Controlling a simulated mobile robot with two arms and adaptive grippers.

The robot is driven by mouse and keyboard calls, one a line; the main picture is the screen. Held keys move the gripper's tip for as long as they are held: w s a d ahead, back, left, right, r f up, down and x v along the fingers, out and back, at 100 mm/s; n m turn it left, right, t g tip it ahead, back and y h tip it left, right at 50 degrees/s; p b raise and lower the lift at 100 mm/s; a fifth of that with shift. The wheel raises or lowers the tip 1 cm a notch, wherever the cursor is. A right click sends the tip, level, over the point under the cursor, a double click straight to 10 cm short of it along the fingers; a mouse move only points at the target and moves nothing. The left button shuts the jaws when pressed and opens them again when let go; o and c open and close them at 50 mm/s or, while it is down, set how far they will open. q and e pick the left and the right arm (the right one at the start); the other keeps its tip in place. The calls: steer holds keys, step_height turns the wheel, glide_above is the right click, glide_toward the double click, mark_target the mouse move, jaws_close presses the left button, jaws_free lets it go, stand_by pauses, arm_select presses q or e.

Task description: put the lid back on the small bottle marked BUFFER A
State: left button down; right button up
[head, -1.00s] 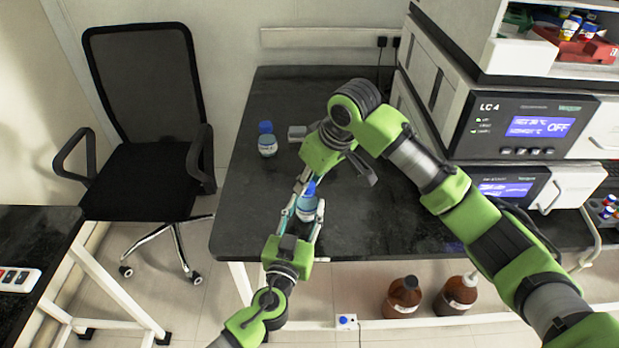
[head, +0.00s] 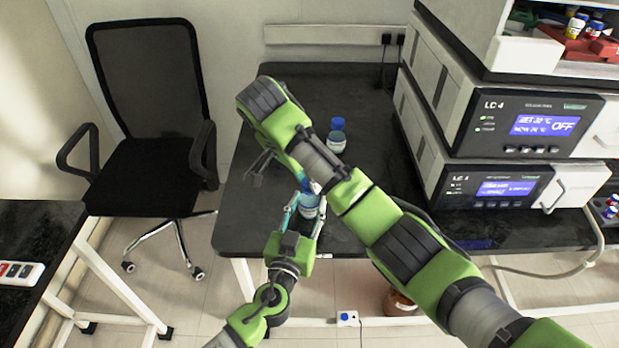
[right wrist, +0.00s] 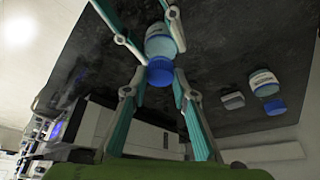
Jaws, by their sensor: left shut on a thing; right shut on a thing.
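A small bottle (head: 308,207) with a pale label stands upright at the desk's front edge, between the fingers of my left gripper (head: 306,217), which is shut on it. I cannot read its label. My right gripper (right wrist: 160,80) is shut on a blue lid (right wrist: 160,73). The lid is in line with the bottle mouth, and the bottle (right wrist: 160,42) shows right behind it in the right wrist view. They look touching, but I cannot tell whether the lid is seated. In the head view my right arm hides most of the lid and its fingertips.
Another blue-capped bottle (head: 337,139) stands farther back on the black desk (head: 350,85). The right wrist view shows a blue-capped bottle (right wrist: 264,83) beside a small grey object (right wrist: 233,100). LC 4 instruments (head: 525,125) fill the right side. A chair (head: 150,120) is at left.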

steer(key=m+g+h, duration=0.1)
steer(key=m, duration=0.3)
steer(key=shift+w+m, duration=0.15)
steer(key=shift+m, duration=0.15)
steer(key=o, duration=0.7)
steer(key=shift+r, duration=0.1)
steer(key=shift+w+a+r, duration=0.1)
steer(key=shift+w+r, duration=0.05)
steer(key=shift+r, duration=0.45)
steer(key=shift+d+r, duration=0.2)
steer(key=shift+r, duration=0.45)
steer(key=shift+s+a+r, duration=0.1)
steer(key=shift+s+r, duration=0.1)
steer(key=shift+r, duration=0.75)
